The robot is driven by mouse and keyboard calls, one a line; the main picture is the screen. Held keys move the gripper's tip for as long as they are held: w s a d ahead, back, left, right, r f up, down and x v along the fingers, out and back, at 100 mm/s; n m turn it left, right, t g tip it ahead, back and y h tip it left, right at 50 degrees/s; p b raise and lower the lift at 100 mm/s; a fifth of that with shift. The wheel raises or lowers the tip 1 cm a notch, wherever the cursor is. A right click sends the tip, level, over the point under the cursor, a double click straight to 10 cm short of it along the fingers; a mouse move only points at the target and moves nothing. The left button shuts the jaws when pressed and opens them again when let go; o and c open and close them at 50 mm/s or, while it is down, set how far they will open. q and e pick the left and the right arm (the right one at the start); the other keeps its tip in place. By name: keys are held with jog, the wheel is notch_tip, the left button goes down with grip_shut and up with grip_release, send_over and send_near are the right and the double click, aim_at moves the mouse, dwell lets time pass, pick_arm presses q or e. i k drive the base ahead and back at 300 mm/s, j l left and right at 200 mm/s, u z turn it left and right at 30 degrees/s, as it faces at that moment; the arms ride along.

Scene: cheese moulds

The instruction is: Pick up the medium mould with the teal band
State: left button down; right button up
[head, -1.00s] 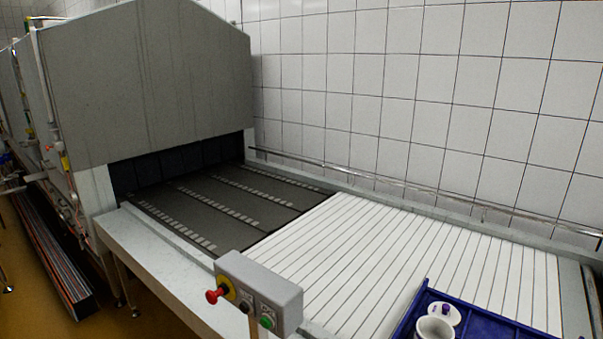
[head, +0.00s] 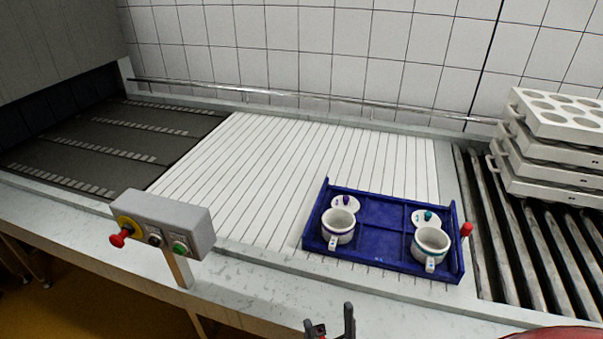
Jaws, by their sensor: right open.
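The mould with the teal band (head: 430,245) is a white cup-like pot with a small tab at its front. It stands upright in the right part of a blue tray (head: 380,255). A white lid with a teal knob (head: 426,221) lies behind it. A similar mould with a purple band (head: 338,227) stands in the tray's left part, with a purple-knobbed lid (head: 345,203) behind it. My right gripper (head: 330,318) is open and empty at the bottom edge, in front of the tray and apart from it. My left gripper is not in view.
The tray rests on a white slatted conveyor (head: 270,175). A control box with a red button (head: 165,225) stands front left. A red-topped post (head: 467,230) is by the tray's right side. White mould blocks (head: 550,150) are stacked on rollers (head: 490,235) at right.

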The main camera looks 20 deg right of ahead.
aim_at(430, 246)
jog(key=z, duration=1.55)
